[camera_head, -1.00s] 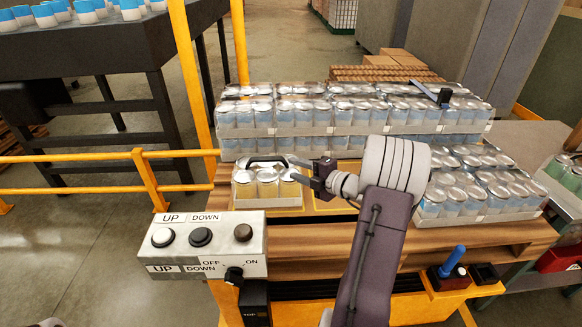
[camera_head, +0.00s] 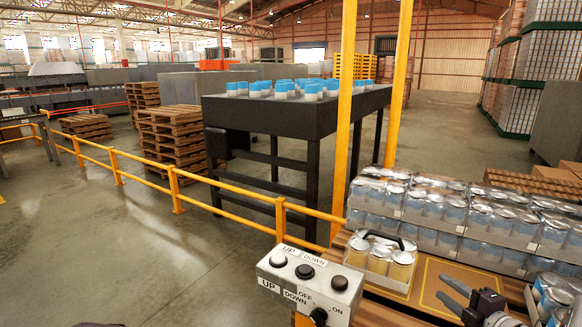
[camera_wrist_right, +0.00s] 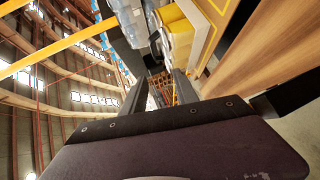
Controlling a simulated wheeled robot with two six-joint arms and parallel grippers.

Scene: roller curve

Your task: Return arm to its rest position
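My right gripper (camera_head: 442,287) is at the lower right of the head view, over the wooden pallet (camera_head: 388,314) and right of the pack of yellow cans (camera_head: 378,262). Its two dark fingers are apart with nothing between them. The right wrist view also shows the right gripper (camera_wrist_right: 161,82) open and empty. The yellow can pack has a black handle and stands apart from the fingers. Most of my right arm is cut off by the frame. My left gripper is not in view.
Blue-and-silver can packs (camera_head: 470,218) are stacked on the pallet behind and right of the gripper. A control box (camera_head: 308,284) with buttons stands at the front. Yellow posts (camera_head: 341,130), a railing (camera_head: 190,178) and a dark table (camera_head: 295,113) with blue-topped cans lie beyond. Floor at left is clear.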

